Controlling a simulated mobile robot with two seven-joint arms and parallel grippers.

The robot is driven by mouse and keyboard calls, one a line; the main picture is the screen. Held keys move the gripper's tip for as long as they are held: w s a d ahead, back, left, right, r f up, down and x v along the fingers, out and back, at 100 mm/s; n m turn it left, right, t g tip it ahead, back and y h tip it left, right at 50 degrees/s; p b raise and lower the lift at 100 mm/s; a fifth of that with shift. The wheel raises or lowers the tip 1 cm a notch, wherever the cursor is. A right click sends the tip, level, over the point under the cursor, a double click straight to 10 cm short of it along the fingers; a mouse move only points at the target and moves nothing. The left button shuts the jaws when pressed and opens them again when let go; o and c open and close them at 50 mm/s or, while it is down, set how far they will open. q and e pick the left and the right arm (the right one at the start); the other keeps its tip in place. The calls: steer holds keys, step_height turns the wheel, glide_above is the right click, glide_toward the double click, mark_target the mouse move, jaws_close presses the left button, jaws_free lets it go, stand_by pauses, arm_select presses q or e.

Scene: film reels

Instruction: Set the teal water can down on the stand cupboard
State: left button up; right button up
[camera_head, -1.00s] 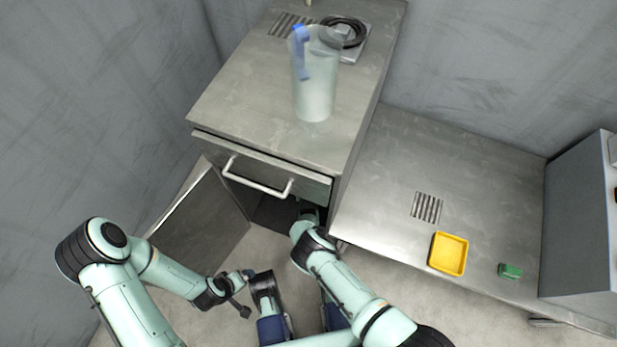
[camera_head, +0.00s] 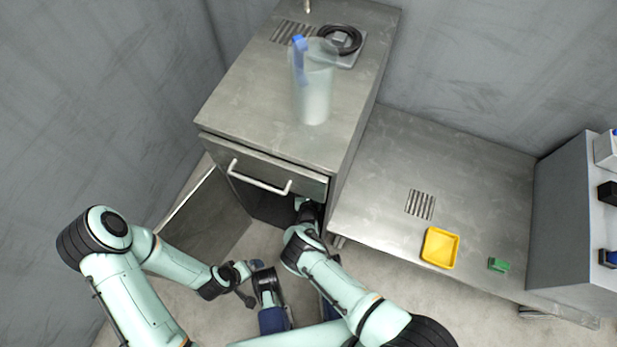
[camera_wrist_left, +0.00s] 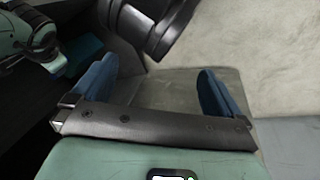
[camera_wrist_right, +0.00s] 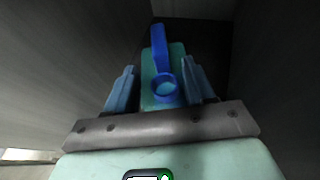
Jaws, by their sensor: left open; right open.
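The teal water can (camera_wrist_right: 160,75), with a blue handle and a round blue ring, stands inside a dark compartment in the right wrist view. My right gripper (camera_wrist_right: 160,88) is open, with one finger on each side of the can; I cannot tell whether they touch it. In the head view my right arm reaches into the open lower part of the grey metal cupboard (camera_head: 240,115), so that gripper and the can are hidden there. My left gripper (camera_head: 252,281) is open and empty, low in front of the cupboard; its fingers also show in the left wrist view (camera_wrist_left: 155,90).
A translucent jug (camera_head: 314,95) with a blue handle shows on the cupboard top, near a black coil (camera_head: 340,40). The cupboard door (camera_head: 205,215) hangs open at left. A lower bench at right holds a yellow tray (camera_head: 457,250) and a green block (camera_head: 499,265).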

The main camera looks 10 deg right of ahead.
arm_select(q)
steer(key=shift+g+h, duration=0.4)
steer(key=shift+g, duration=0.3)
steer(key=s+r, duration=0.1)
steer(key=s+d+r+p, duration=0.1)
steer(key=s, duration=0.1)
steer(key=s+d+r+p, duration=0.1)
steer(key=shift+s+r, duration=0.15)
steer(key=shift+s, duration=0.05)
arm_select(e)
steer(key=v, duration=0.5)
steer(key=shift+s, duration=0.2)
